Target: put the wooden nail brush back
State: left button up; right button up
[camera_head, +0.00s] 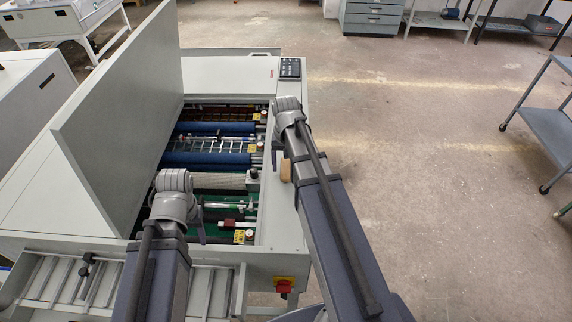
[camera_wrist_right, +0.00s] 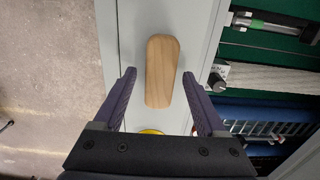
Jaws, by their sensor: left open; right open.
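The wooden nail brush (camera_wrist_right: 161,70) is a pale brown rounded block. It lies on the light grey rim (camera_wrist_right: 125,15) of the machine. In the head view a small part of the brush (camera_head: 286,171) shows beside my right arm, which hides the rest. My right gripper (camera_wrist_right: 158,72) is open above the brush, with one finger to each side of it in the wrist view; I cannot tell whether they touch it. My left gripper (camera_head: 198,229) is over the near part of the machine's opening, mostly hidden by its own wrist, and nothing shows in it.
The plate processor (camera_head: 225,72) stands open, with blue rollers (camera_head: 205,160) inside and its large lid (camera_head: 120,110) raised at the left. A red switch (camera_head: 284,285) sits on its near side. Bare floor (camera_head: 430,130) lies to the right, with a shelf cart (camera_head: 550,130) beyond.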

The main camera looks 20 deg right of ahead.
aim_at(286, 166)
pick_arm(q)
jog(key=shift+r, duration=0.15)
pick_arm(e)
jog(key=shift+r, duration=0.1)
notch_tip(286, 166, up, 8)
jog(key=p, duration=0.8)
pick_arm(q)
notch_tip(286, 166, up, 8)
jog(key=shift+f, duration=0.2)
pick_arm(e)
jog(key=s+a+n, duration=0.4)
jog(key=s+a, duration=0.2)
jog(key=a, duration=0.4)
jog(key=s+a+n+h, duration=0.1)
jog(key=s+a+n, duration=0.3)
jog(key=s+a, duration=0.3)
jog(key=a, duration=0.4)
jog(key=shift+s+n, duration=0.15)
jog(key=shift+n, duration=0.25)
